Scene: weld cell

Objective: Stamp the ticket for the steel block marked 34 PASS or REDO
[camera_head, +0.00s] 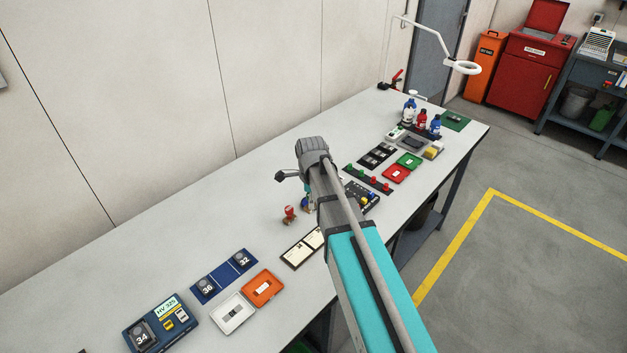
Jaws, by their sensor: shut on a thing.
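The steel block marked 34 (142,337) sits at the left end of a dark blue device (133,327) whose display (165,307) appears to read HV 325. Cream ticket cards (297,255) lie on a dark holder in mid-bench, partly covered by my arm; their print is too small to read. A small red-topped piece (289,213), perhaps a stamp, stands behind the tickets. My gripper (306,192) is over the bench just right of it, mostly hidden by my arm.
A blue mat (225,277) carries blocks marked 36 and 32. White (232,314) and orange (262,288) trays lie in front. Red (397,173) and green (409,160) trays, a rack with red knobs (368,178) and bottles (421,118) stand right. The bench's rear left is clear.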

